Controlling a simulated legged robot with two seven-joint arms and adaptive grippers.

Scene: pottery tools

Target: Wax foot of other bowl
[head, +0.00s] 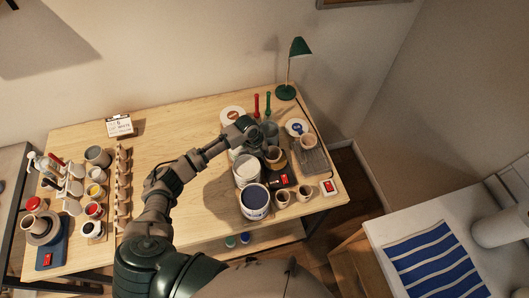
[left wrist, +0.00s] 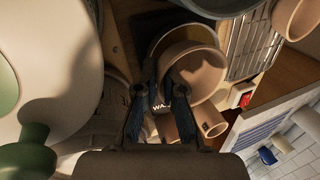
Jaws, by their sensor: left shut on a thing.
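My left gripper (head: 265,147) reaches over the right part of the table and is shut on the rim of a tan bowl (head: 276,159). In the left wrist view the bowl (left wrist: 196,68) lies beyond the two fingertips (left wrist: 161,88), its opening facing the camera. A dark round pan (left wrist: 170,30) shows behind and around the bowl. My right gripper is in neither view.
Two small cups (head: 282,199) stand in front of the bowl, near a red-switched box (head: 329,187). A wire rack (head: 312,161) is to the right. A white bucket (head: 255,202) and tub (head: 246,169) stand left. The table's middle left is clear.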

